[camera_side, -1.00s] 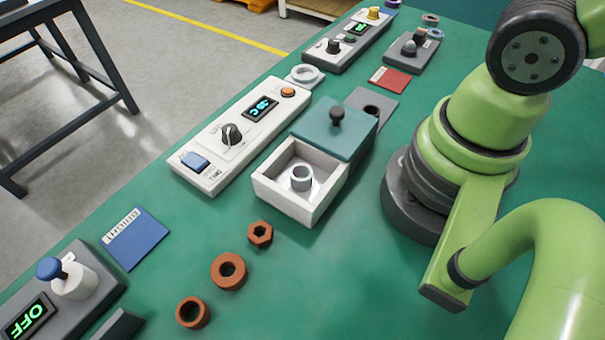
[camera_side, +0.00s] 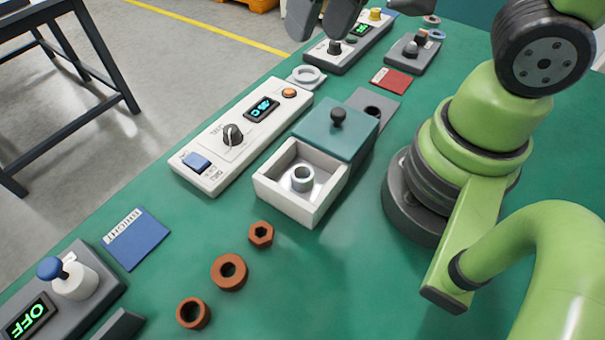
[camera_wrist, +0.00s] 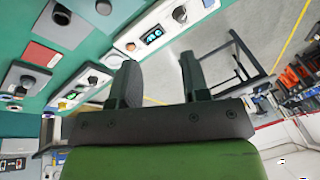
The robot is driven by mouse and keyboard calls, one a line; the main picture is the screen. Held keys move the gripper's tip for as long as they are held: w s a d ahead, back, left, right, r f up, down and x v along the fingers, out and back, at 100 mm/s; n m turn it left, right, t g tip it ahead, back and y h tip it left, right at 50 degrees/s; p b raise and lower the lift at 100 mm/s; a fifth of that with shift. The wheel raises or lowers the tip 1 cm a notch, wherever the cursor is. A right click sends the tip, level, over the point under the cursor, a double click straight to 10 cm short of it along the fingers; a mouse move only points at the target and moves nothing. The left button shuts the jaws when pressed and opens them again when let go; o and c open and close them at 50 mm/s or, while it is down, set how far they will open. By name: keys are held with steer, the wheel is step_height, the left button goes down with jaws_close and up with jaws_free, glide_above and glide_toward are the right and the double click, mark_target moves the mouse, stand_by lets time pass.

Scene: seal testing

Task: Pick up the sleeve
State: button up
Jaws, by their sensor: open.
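A short, light grey hollow cylinder (camera_side: 301,178), which looks like the sleeve, stands upright inside an open-topped white box (camera_side: 316,213). A teal lid (camera_side: 333,130) with a black knob sits back from the opening, leaving the cylinder uncovered. My gripper (camera_side: 321,32) shows as dark fingers at the top edge of the side view, high up and well away from the box. In the wrist view my gripper (camera_wrist: 158,78) is open with nothing between the fingers. The cylinder cannot be made out in the wrist view.
A white panel (camera_side: 242,140) with a dial and display stands left of the box. Several copper-coloured rings, including a hex one (camera_side: 261,234), lie in front of it. A blue card (camera_side: 136,239) and a grey switch unit (camera_side: 75,290) are at lower left. Green table right of the rings is clear.

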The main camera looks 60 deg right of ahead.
steer(key=a+f+g+h, duration=0.1)
steer(key=a+f+g, duration=0.2)
steer(key=f, duration=0.5)
glide_above(301, 172)
steer(key=f, duration=0.7)
steer(key=shift+s+a, duration=0.1)
steer(key=shift+a, duration=0.1)
steer(key=shift+s+a+f, duration=0.1)
steer(key=shift+f, duration=1.6)
steer(key=shift+s+a+f, duration=0.1)
steer(key=shift+f, duration=1.6)
steer(key=c, duration=0.7)
steer(key=shift+o, duration=0.2)
steer(key=shift+r, duration=0.1)
